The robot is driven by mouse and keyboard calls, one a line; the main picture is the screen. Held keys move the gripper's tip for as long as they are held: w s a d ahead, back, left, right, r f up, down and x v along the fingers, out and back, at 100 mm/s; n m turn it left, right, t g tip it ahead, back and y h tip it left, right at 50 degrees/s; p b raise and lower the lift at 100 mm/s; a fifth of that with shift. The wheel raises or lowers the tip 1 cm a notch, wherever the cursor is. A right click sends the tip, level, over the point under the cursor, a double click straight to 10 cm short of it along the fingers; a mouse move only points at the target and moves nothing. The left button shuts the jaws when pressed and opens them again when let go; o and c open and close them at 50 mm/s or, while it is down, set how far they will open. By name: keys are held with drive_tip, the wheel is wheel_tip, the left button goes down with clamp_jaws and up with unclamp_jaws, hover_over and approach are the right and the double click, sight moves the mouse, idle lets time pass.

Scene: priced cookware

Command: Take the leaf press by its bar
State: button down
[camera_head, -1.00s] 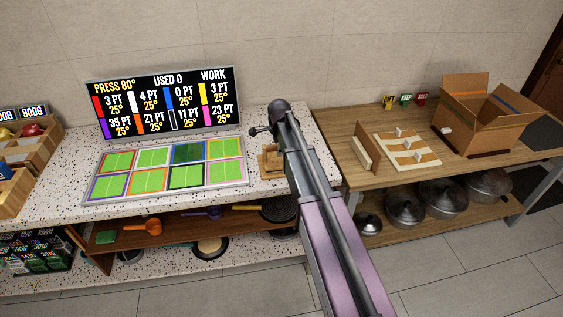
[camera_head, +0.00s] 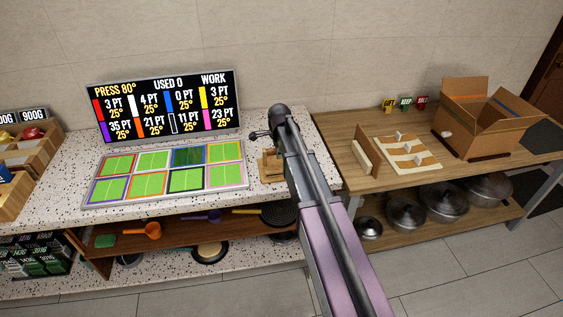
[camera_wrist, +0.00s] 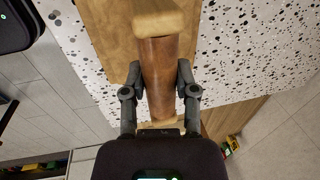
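The leaf press (camera_head: 268,165) is a small light-wood frame on the speckled counter, just right of the green panel grid; my arm hides part of it in the head view. In the wrist view its round brown bar (camera_wrist: 160,78) runs between pale wooden end pieces (camera_wrist: 160,20). My gripper (camera_wrist: 160,75) has one finger on each side of the bar, with the fingertips close against it and no clear gap there. The gripper looks shut on the bar. The press still appears to stand on the counter. The gripper itself is hidden behind my arm in the head view.
The green panel grid (camera_head: 218,175) and the price screen (camera_head: 165,105) stand left of the press. To the right, a wooden table (camera_head: 362,180) holds an open cardboard box (camera_head: 480,125) and a slotted board (camera_head: 408,155). Lidded pots (camera_head: 443,202) sit below.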

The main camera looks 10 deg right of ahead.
drive_tip(key=shift+r, duration=0.1)
idle(0.5)
wheel_tip(320, 180, up, 4)
drive_tip(key=p, duration=0.4)
drive_tip(key=s+d+p, duration=0.1)
drive_tip(key=s+d, duration=0.8)
drive_tip(key=s, duration=0.4)
drive_tip(key=shift+d+r, duration=0.2)
drive_tip(key=shift+r, duration=0.15)
drive_tip(key=shift+w, duration=0.1)
